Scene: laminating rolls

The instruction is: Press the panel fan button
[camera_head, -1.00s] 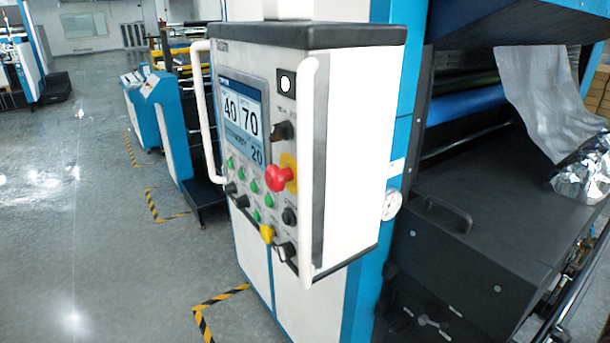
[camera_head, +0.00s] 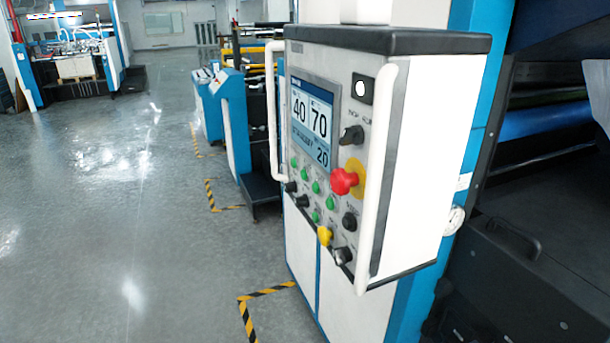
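The control panel (camera_head: 365,110) is a white box with a black top, right of the middle of the head view, seen at an angle. Its face carries a screen (camera_head: 314,122) showing 40, 70 and 20. Below the screen are several green buttons (camera_head: 317,187) and black knobs (camera_head: 349,221). A red emergency-stop knob (camera_head: 344,181) sits on a yellow plate, and a yellow knob (camera_head: 325,236) is near the bottom. The labels are too small to read, so I cannot tell which is the fan button. Neither of my grippers is in view.
White handle bars (camera_head: 377,175) stand out on both sides of the panel face. The blue and black machine (camera_head: 545,255) fills the right side. Open grey floor (camera_head: 120,240) lies to the left, with yellow-black tape (camera_head: 250,312) near the panel's base. Other machines stand farther back.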

